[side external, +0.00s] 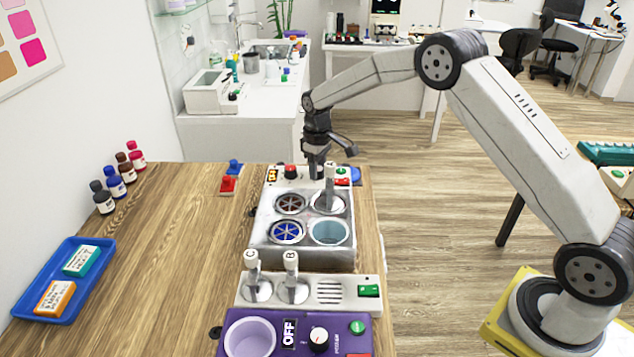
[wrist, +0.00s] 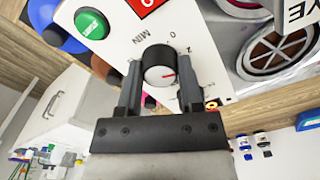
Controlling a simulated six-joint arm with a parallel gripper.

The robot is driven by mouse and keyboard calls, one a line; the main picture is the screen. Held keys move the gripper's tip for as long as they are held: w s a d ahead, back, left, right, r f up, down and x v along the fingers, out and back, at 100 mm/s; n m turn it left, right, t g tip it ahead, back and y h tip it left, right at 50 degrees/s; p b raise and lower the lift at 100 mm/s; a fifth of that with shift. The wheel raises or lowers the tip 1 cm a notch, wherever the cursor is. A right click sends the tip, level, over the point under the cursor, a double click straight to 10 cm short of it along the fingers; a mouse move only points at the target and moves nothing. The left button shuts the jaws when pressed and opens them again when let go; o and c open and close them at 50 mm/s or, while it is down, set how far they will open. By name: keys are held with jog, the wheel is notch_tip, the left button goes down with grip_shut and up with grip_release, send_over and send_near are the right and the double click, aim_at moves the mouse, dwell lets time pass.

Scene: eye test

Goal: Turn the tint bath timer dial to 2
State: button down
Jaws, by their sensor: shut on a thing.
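The tint bath (side external: 303,248) is a grey box with several round wells, on the wooden table in the side external view. Its white panel (wrist: 118,45) fills the upper middle of the wrist view. The timer dial (wrist: 158,62) is a black knob with a white face and a red pointer. MIN, 0 and 2 are printed around it. My gripper (wrist: 160,88) is shut on the dial, one finger on each side. In the side view my gripper (side external: 316,174) covers the dial.
A grey lever (side external: 330,188) stands close by on the bath. Nearer are a lever panel (side external: 350,283) and a purple device (side external: 343,330).

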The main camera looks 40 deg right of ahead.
jog(key=shift+c, duration=1.2)
grip_release()
jog(key=shift+r, duration=0.15)
jog(key=shift+r, duration=3.8)
